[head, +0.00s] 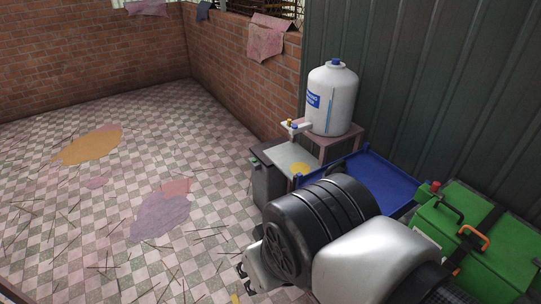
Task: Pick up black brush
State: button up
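I cannot make out a black brush in the head view; it may be hidden or too small to tell. My gripper (245,279) shows only partly at the lower middle, beyond the large black and white wrist of my arm. Two small dark finger parts stick out at its left side over the tiled floor. My arm hides much of the space around and behind it. I see nothing held, but the view does not show clearly whether the fingers are apart or together.
A white jug (332,101) stands on a small table (351,137) by the wall. A grey machine (268,181), a blue tray (366,171) and a green box (491,235) with an orange handle crowd the right. The checkered floor (60,207) at left has powder stains and scattered thin sticks.

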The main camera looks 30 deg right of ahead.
aim_at(340, 167)
jog(key=i+j+z, duration=0.15)
jog(key=i, duration=0.35)
jog(key=i+z, duration=0.15)
jog(key=i, duration=0.35)
jog(key=i+j+z, duration=0.15)
jog(key=i, duration=0.3)
jog(key=i+j+z, duration=0.15)
jog(key=i+j, duration=0.2)
jog(key=i+l+z, duration=0.15)
jog(key=z, duration=0.35)
jog(key=i+z, duration=0.55)
jog(key=z, duration=0.4)
jog(key=i+j+z, duration=0.2)
jog(key=z, duration=0.25)
jog(key=i+j+z, duration=0.25)
jog(key=z, duration=0.25)
